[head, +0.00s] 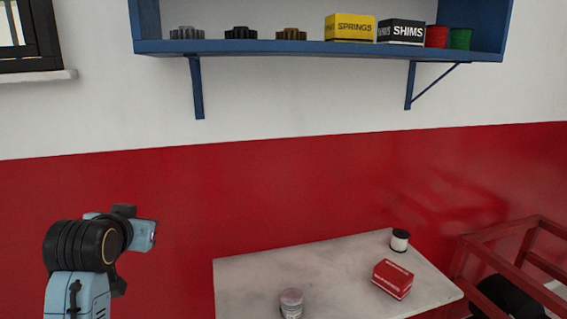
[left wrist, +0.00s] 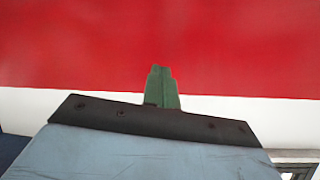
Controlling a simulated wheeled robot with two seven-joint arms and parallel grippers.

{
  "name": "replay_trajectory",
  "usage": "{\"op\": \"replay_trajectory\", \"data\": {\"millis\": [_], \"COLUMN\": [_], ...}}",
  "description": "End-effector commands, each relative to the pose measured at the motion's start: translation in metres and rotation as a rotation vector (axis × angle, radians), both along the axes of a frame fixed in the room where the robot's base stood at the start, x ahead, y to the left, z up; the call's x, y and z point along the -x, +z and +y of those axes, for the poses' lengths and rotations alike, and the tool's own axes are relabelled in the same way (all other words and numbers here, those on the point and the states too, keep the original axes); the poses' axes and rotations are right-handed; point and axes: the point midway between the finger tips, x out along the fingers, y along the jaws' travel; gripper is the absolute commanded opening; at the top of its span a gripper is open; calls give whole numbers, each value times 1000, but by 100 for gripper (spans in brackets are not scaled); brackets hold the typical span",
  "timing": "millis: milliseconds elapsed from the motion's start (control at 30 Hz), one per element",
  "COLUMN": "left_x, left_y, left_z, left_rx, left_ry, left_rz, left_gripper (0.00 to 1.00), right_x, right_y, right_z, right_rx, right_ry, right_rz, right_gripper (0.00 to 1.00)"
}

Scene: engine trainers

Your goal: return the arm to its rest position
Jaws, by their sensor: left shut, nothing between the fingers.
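My left arm (head: 80,250) stands raised at the left of the head view, in front of the red part of the wall and left of the table. Its fingers are hard to make out there. In the left wrist view my left gripper (left wrist: 161,72) shows as two green fingers pressed together, with nothing between them. They stand out against the red and white wall, apart from any object. My right gripper is in neither view.
A white table (head: 250,283) carries a red box (head: 392,279), a dark-and-white container (head: 399,240) and a grey-capped jar (head: 291,303). A blue shelf (head: 300,47) holds gears, boxes and cups. A red metal frame (head: 510,265) stands at right.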

Motion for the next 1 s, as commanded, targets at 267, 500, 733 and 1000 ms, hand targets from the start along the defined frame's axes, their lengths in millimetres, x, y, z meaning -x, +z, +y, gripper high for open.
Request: {"op": "replay_trajectory", "data": {"millis": [267,500,733,1000], "left_x": [101,211,289,335], "left_y": [-155,-239,-274,-309], "left_z": [-25,-45,-59,-68], "left_rx": [20,57,92,116], "left_ry": [-55,-100,-128,-143], "left_rz": [320,572,738,854], "left_gripper": [0,0,0,0], "right_x": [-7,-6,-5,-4], "right_y": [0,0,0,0], "right_z": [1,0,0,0], "right_rx": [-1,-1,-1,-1], "right_ry": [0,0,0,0], "right_rz": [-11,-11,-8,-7], "right_gripper": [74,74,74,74]}}
